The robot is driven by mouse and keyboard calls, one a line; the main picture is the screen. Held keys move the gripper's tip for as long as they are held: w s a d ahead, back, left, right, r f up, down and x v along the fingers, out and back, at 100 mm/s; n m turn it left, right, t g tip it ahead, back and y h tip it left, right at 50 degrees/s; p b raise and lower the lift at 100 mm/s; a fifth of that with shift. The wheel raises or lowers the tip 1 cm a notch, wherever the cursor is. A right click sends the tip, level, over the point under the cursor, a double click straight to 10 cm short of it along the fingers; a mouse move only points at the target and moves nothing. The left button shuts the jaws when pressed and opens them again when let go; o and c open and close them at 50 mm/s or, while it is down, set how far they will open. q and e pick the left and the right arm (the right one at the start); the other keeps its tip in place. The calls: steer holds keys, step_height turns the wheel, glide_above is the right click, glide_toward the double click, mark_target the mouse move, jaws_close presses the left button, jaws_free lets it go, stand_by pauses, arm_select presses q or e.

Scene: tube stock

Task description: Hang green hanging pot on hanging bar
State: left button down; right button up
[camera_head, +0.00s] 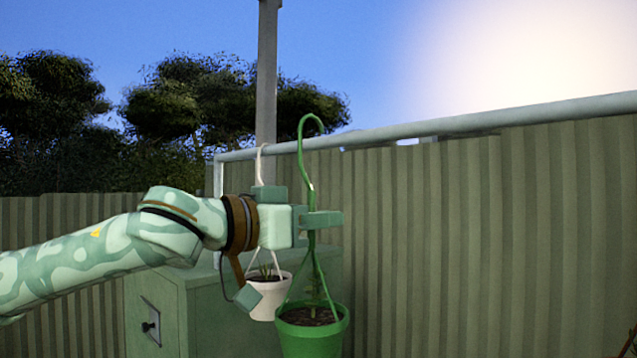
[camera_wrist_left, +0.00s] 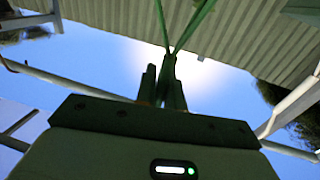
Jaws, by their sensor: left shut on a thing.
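The green hanging pot (camera_head: 312,338) holds soil and a small plant and hangs upright below my left gripper (camera_head: 310,218). The gripper is shut on the pot's green stem, above where the straps spread. The green hook (camera_head: 309,118) curves above the hanging bar (camera_head: 450,125), its tip pointing right and down near the bar's top. Its shaft crosses in front of the bar; I cannot tell whether they touch. In the left wrist view the green straps (camera_wrist_left: 186,28) fork from between the fingers (camera_wrist_left: 163,85). My right gripper is not in view.
A white pot (camera_head: 268,297) hangs by a white hook (camera_head: 260,162) on the bar, left of the green pot and partly behind my gripper. A green cabinet (camera_head: 160,300) stands below. A ribbed fence (camera_head: 480,250) lies behind. The bar to the right is clear.

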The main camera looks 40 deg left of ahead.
arm_select(q)
steer(key=a+b+x, duration=0.1)
steer(key=b+x, duration=0.2)
steer(key=x, duration=0.5)
steer(key=shift+w+b, duration=0.2)
steer(key=shift+b, duration=0.15)
stand_by(0.6)
steer(key=shift+f, duration=0.2)
steer(key=c, duration=1.4)
jaws_free()
steer(key=shift+s, duration=0.1)
